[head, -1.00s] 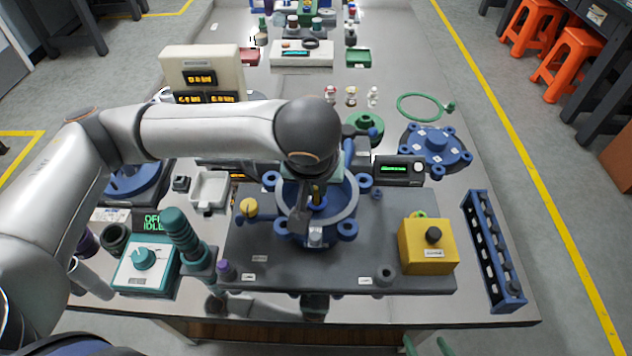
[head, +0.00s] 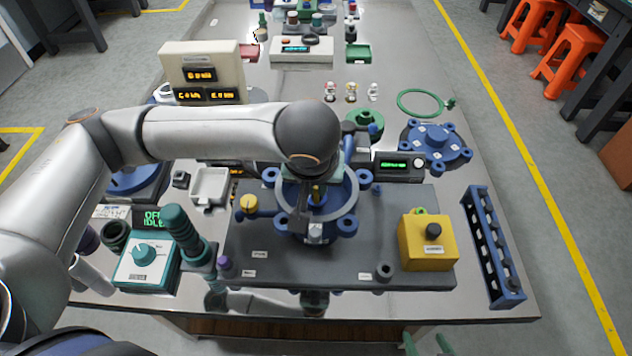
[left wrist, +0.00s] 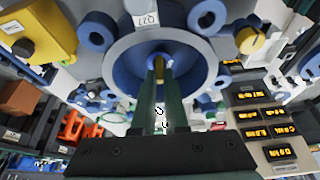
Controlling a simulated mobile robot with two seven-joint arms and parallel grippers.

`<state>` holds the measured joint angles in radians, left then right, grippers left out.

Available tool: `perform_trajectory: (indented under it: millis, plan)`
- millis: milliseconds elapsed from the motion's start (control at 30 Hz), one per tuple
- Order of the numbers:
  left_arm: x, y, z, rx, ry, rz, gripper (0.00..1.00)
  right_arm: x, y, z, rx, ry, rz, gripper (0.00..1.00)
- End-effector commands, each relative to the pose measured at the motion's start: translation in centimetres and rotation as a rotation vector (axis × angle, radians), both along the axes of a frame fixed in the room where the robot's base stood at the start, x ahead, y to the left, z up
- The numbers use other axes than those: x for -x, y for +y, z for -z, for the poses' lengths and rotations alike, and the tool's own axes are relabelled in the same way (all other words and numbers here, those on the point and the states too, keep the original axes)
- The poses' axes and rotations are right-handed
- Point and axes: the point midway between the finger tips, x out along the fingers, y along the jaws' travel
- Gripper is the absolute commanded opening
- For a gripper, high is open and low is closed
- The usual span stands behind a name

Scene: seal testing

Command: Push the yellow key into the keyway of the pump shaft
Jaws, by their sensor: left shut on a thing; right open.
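The pump housing (head: 347,212) is a blue ring-shaped body with lugs, standing on a dark grey plate (head: 270,235). The pump shaft (head: 318,201) is the blue part in its middle, partly hidden by my gripper. The yellow key (head: 316,190) is upright at the shaft; the left wrist view shows its yellow end (left wrist: 159,61) between my fingertips. My left gripper (head: 311,191) points down into the housing, shut on the key. The keyway is hidden, so how deep the key sits cannot be told. My right gripper (head: 428,344) shows only its green fingertips, apart and empty, at the bottom edge.
A yellow box with a black button (head: 428,243) stands right of the housing, and a blue rack (head: 492,245) farther right. A teal control box (head: 146,263) and teal stacked cylinder (head: 180,228) stand left. A digital display (head: 392,165) sits behind.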

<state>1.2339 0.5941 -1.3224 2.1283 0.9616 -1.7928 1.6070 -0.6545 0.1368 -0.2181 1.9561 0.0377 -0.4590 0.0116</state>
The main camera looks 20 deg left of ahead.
Motion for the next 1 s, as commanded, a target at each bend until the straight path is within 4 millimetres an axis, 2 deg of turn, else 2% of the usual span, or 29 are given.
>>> perform_trajectory:
  millis: [300,333,600,867,1000]
  plan:
    - [0.0,0.0,0.0,0.000,0.000,0.000,0.00,0.0,0.0,-0.3,0.000,-0.001,0.000,0.77]
    - [0.0,0.0,0.0,0.000,0.000,0.000,0.14,0.0,0.0,-0.2,0.000,-0.001,0.000,0.77]
    - [0.0,0.0,0.0,0.000,0.000,0.000,0.45,-0.1,0.0,-0.2,0.000,-0.002,0.000,0.77]
    - [0.0,0.0,0.0,0.000,0.000,0.000,0.46,-0.1,0.0,-0.3,-0.001,-0.004,0.000,0.77]
    - [0.0,0.0,-1.7,0.000,0.000,0.000,0.46,-0.2,-0.2,-2.2,0.002,-0.012,0.005,0.77]
